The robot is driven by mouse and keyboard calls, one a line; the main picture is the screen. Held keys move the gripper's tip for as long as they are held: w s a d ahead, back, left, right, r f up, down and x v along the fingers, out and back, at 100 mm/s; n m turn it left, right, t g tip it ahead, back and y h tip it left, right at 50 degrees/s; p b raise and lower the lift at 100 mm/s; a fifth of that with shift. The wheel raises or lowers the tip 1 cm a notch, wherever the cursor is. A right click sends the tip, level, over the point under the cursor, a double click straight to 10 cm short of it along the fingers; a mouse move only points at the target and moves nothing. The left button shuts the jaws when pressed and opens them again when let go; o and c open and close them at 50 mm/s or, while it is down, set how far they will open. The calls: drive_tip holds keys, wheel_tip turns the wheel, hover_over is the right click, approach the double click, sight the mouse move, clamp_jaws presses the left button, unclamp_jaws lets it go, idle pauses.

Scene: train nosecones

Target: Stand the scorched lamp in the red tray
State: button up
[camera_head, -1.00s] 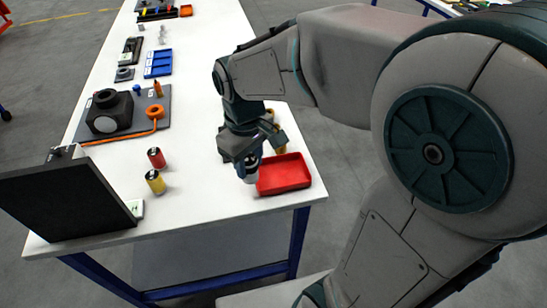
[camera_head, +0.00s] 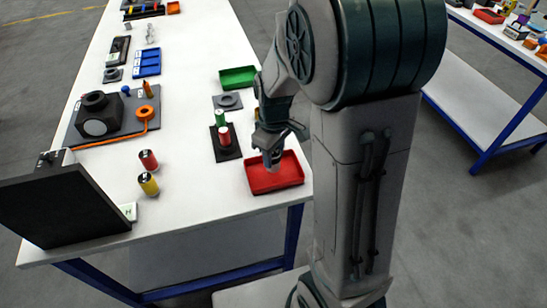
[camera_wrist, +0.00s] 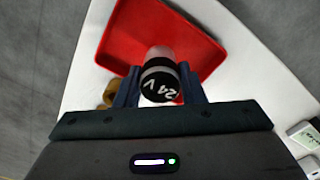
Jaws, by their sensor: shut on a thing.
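My gripper (camera_head: 271,160) is shut on a lamp at the left part of the red tray (camera_head: 290,180). In the wrist view the lamp (camera_wrist: 158,76) has a pale grey body and a black end marked "24 V", between my two fingers (camera_wrist: 160,88). Scorching on it cannot be made out. In that view the lamp overlaps the red tray (camera_wrist: 110,35), whose floor is otherwise bare. The lamp's far end is hidden, so I cannot tell whether it touches the tray floor.
A red lamp (camera_head: 148,160) and a yellow lamp (camera_head: 148,184) stand to the left. A dark plate (camera_head: 231,153) bears green and red lamps, with a green tray (camera_head: 238,77) behind. A black panel (camera_head: 60,205) stands front left. A brownish round thing (camera_wrist: 114,92) sits beside my gripper.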

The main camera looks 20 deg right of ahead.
drive_tip(key=shift+f, duration=1.1)
drive_tip(key=shift+f, duration=0.15)
drive_tip(key=o, duration=1)
drive_tip(key=shift+o, duration=0.2)
